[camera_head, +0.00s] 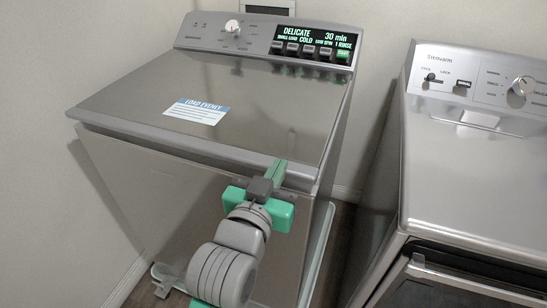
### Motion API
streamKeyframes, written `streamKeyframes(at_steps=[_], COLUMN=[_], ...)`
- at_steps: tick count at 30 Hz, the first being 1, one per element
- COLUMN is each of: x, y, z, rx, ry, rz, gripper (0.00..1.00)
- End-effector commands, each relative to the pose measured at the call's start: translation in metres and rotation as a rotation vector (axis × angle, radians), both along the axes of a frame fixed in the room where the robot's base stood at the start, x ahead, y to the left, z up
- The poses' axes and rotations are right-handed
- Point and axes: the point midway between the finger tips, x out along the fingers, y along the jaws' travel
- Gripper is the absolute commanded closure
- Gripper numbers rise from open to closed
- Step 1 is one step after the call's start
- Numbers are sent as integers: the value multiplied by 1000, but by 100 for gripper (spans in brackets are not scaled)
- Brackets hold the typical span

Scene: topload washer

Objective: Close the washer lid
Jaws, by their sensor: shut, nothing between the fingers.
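The washer (190,195) is a grey top-loader standing at the left, with its control panel at the back. Its lid (240,110) is down and lies about flat over the top, with a blue and white "Load Evenly" label (197,111) on it. I cannot tell whether a slight gap is left under its front edge. My gripper (279,168) is at the front right of the washer, by the lid's front edge. Its green fingers are together and hold nothing. I cannot tell whether the fingertips touch the lid or washer rim.
A second silver appliance (480,150) stands at the right, with a narrow gap between it and the washer. The lit control panel (312,42) with a knob rises at the washer's back. Walls stand behind and to the left. The lid's top is clear.

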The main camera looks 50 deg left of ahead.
Motion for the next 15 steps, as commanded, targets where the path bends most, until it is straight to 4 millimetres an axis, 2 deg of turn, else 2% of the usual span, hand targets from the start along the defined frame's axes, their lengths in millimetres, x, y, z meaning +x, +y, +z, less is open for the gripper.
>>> streamKeyframes(at_steps=[1, 4, 15], x=[2, 3, 4], y=[0, -1, -2], z=[-16, -22, -26], rx=[-16, -20, -22], ry=[22, 28, 31], rz=[-3, -5, -7], gripper=[100, 100, 100])
